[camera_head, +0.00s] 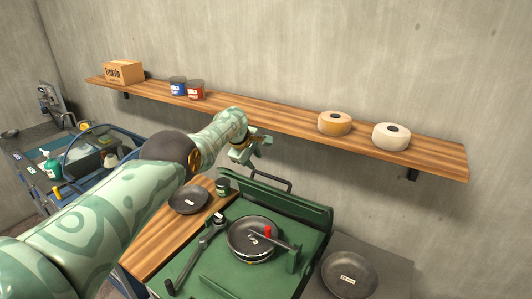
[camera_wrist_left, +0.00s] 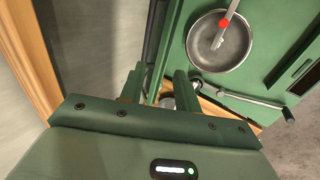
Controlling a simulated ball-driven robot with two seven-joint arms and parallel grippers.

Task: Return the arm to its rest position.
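My left arm comes in from the lower left in the head view. Its gripper (camera_head: 254,150) hangs in the air in front of the wooden shelf, above the back of the green machine (camera_head: 205,270). In the wrist view the fingers of the left gripper (camera_wrist_left: 157,86) stand apart with nothing held between them. The dark bowl (camera_head: 252,238) sits on the machine, with a red-tipped arm over it. This bowl also shows in the wrist view (camera_wrist_left: 230,50), away from the fingers. My right gripper is not in view.
The shelf (camera_head: 285,118) carries a carton (camera_head: 123,72), a blue can (camera_head: 178,87), a red can (camera_head: 197,90) and two tape rolls. A dark plate (camera_head: 188,200) lies on the wooden counter. Another dark bowl (camera_head: 349,275) is at the right. A blue cart (camera_head: 75,180) stands left.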

